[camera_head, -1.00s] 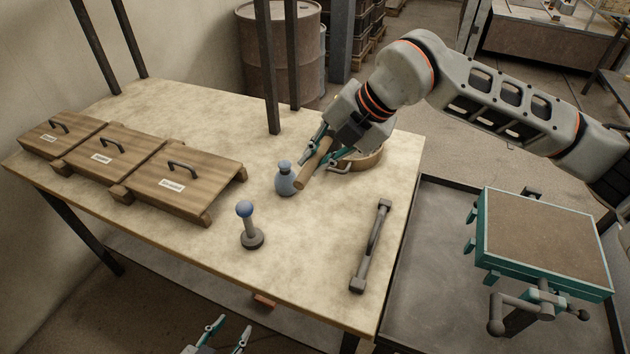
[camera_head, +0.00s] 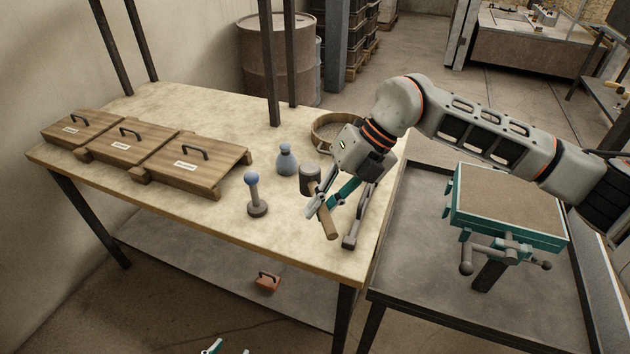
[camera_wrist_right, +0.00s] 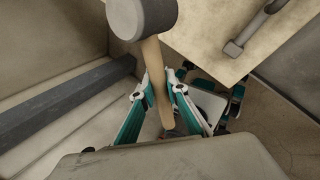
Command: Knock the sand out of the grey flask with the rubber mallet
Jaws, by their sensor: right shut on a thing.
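The rubber mallet has a dark grey head (camera_head: 310,180) and a wooden handle (camera_head: 330,226). My right gripper (camera_head: 322,204) is shut on the handle and holds the mallet over the front right part of the workbench. The right wrist view shows the handle (camera_wrist_right: 154,70) between the fingers (camera_wrist_right: 159,92), with the head (camera_wrist_right: 140,14) beyond them. A teal-framed box with a flat brown sandy top (camera_head: 510,198) stands at the right. I cannot tell whether it is the grey flask. My left gripper (camera_head: 228,350) barely shows at the bottom edge, its tips apart.
Wooden lids (camera_head: 190,165) lie at left. Dark posts (camera_head: 267,65) rise at the back.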

